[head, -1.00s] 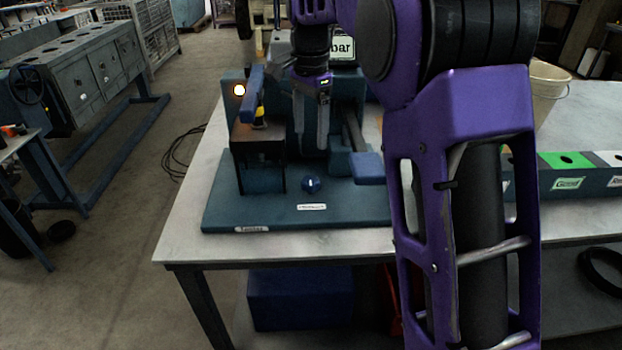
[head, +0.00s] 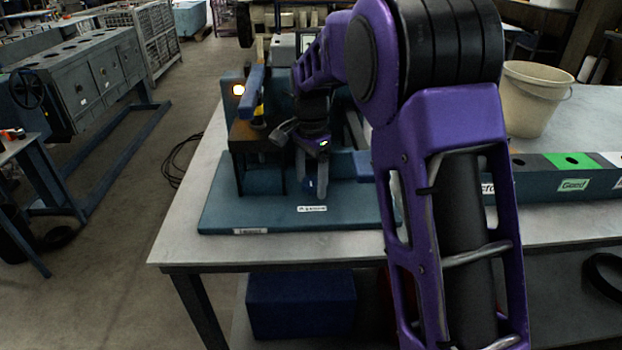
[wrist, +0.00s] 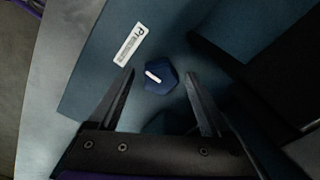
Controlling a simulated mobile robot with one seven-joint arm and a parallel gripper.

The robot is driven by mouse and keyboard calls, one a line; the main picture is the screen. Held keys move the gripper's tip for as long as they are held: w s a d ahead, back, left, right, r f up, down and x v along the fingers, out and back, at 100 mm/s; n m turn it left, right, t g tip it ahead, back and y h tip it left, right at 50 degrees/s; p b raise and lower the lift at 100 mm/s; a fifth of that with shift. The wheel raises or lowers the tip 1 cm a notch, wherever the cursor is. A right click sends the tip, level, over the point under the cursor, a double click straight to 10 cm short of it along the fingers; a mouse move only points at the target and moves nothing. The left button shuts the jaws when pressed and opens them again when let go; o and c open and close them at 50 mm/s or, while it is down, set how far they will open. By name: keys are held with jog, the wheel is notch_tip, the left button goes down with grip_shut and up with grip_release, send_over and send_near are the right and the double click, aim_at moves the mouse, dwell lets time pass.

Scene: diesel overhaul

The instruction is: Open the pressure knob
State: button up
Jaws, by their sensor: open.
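The pressure knob (wrist: 159,77) is a small blue faceted knob with a white mark on top. It sits on the teal base plate (wrist: 92,90) of the test rig. In the head view the knob (head: 309,184) is partly hidden by my fingers. My gripper (head: 316,192) points down at it. In the wrist view my gripper (wrist: 160,85) is open, with one finger on each side of the knob and visible gaps between. I cannot tell whether the fingertips are level with it. A white label (wrist: 130,44) lies beside the knob.
The rig has a blue lever (head: 253,92) and a lit round lamp (head: 238,90) left of my gripper. A dark block (head: 258,140) stands close to the left. A beige bucket (head: 532,100) and a coloured sorting rail (head: 560,186) are to the right. The table's front strip is clear.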

grip_shut()
jog(key=shift+r+n, duration=0.1)
jog(key=shift+n, duration=0.2)
jog(key=n+p, duration=0.2)
jog(key=n, duration=0.1)
jog(key=shift+r+p, duration=0.1)
jog(key=shift+p, duration=0.3)
jog(key=n+p, duration=0.2)
jog(key=n, duration=0.3)
jog(key=n+p, duration=0.1)
jog(key=n, duration=0.3)
jog(key=shift+p, duration=0.35)
jog(key=n+p, duration=0.1)
jog(key=n, duration=0.4)
